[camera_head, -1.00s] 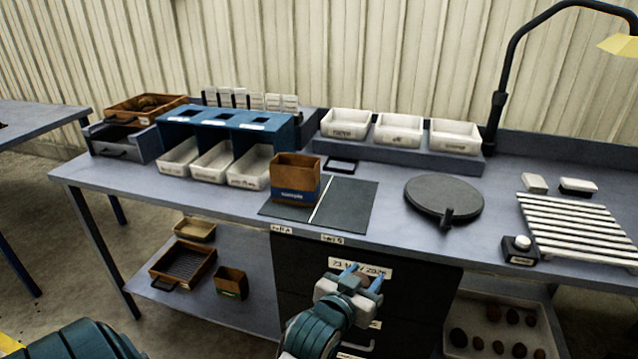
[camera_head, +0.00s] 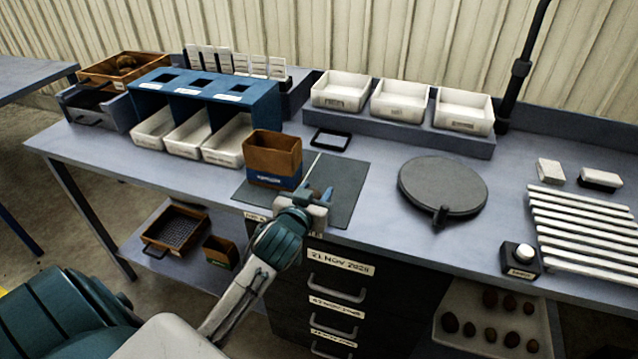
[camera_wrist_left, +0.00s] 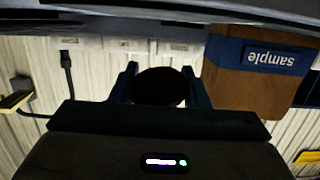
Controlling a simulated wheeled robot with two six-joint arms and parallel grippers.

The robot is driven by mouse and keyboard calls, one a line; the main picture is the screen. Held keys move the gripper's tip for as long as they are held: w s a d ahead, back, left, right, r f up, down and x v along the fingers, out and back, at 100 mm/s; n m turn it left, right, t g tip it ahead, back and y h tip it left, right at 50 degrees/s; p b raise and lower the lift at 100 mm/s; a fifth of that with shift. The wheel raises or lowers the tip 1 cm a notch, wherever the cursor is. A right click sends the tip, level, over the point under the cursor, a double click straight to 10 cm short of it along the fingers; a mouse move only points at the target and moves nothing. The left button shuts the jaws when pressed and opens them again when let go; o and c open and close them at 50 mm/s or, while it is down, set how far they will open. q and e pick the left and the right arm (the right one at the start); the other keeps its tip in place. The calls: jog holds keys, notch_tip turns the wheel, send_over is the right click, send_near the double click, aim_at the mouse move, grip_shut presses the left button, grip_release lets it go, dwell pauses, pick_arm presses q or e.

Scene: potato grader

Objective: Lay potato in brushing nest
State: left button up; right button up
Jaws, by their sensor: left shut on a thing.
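My left gripper (camera_head: 318,194) is shut on a dark potato, held above the front of the dark mat (camera_head: 345,187). In the left wrist view the potato (camera_wrist_left: 160,86) shows as a dark round shape between the two fingers (camera_wrist_left: 158,88); in the head view the gripper mostly hides it. The gripper is just right of and in front of the brown box marked "sample" (camera_head: 273,155), which also shows in the left wrist view (camera_wrist_left: 240,85). No label marks a brushing nest, so I cannot tell which thing it is. My right gripper is out of view.
A dark round plate (camera_head: 443,182) lies right of the mat, and a small black frame (camera_head: 331,139) behind it. A white slatted rack (camera_head: 585,235) is at right. White bins (camera_head: 400,103) stand at the back. A low tray (camera_head: 470,345) holds several potatoes.

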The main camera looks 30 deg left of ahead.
pick_arm(q)
send_over(321, 190)
jog(key=s+d, duration=0.1)
jog(key=s, duration=0.1)
jog(key=shift+w+f+p, duration=0.15)
jog(key=shift+f+p, duration=0.1)
jog(key=shift+p, duration=0.2)
jog(key=shift+f, duration=1.95)
jog(key=o, duration=1)
jog(key=shift+c, duration=0.2)
jog(key=shift+p, duration=0.3)
